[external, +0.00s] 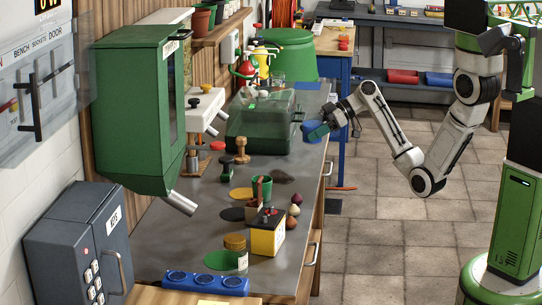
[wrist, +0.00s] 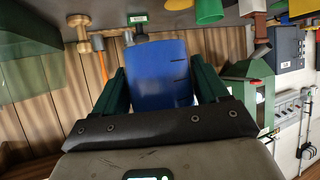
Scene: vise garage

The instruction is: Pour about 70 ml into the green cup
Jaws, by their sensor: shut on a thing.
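My gripper (wrist: 162,78) is shut on a blue cup (wrist: 158,68) with dark marks on its side; the cup fills the space between the two green fingers in the wrist view. Its contents cannot be seen. In the external view my gripper (external: 325,128) is at the right edge of the workbench, beside the clear green bin. The green cup (external: 263,184) stands on the middle of the bench, left of and nearer the camera than my gripper, with a reddish thing in front of it or in it. A green cup-like shape (wrist: 208,11) also shows at the top of the wrist view.
The clear green bin (external: 262,130) stands close to my gripper. Wooden-handled stamps (external: 242,149), a yellow-and-black box (external: 267,235), a jar (external: 236,250) and small onion-like items (external: 294,210) are on the bench (external: 205,222). A green wall dispenser (external: 140,100) overhangs its left side.

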